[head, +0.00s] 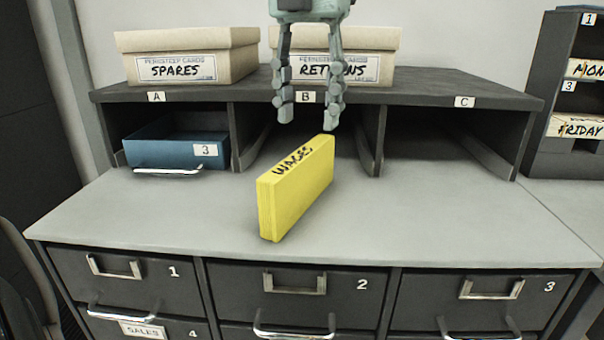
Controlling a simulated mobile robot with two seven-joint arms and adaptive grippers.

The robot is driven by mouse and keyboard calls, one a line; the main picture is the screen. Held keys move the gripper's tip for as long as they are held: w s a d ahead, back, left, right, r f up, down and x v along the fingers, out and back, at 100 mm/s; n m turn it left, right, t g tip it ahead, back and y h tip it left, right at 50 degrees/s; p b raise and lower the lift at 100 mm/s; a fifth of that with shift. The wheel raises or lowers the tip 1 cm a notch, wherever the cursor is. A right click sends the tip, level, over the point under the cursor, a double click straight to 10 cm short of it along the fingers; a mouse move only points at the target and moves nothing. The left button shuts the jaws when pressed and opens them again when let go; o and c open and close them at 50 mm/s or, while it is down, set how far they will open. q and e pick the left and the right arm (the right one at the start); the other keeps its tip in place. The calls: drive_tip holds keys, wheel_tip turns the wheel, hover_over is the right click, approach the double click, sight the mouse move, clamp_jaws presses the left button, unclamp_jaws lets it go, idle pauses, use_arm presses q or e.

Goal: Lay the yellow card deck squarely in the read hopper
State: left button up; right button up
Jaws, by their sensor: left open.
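The yellow card deck (298,190), marked "WAGES" along its top edge, stands upright on its long edge on the grey cabinet top. It is turned at an angle, its near end toward the lower left. My left gripper (310,118) hangs from the top of the view, fingers pointing down and apart, with nothing between them. Its fingertips are above and behind the deck, near compartment B, and appear clear of it. The right gripper is not in view. No part labelled as a read hopper shows.
A dark shelf (420,88) has compartments A, B and C. A blue drawer (165,152) marked 3 sits in A; C looks empty. Boxes marked "SPARES" (180,69) and "RETURNS" (372,70) stand on top. A dark rack (556,95) is at right. The cabinet top (440,225) is clear around the deck.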

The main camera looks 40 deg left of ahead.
sight(302, 153)
use_arm(q)
drive_tip(key=f, duration=0.7)
drive_tip(key=shift+s+a, duration=0.25)
clamp_jaws()
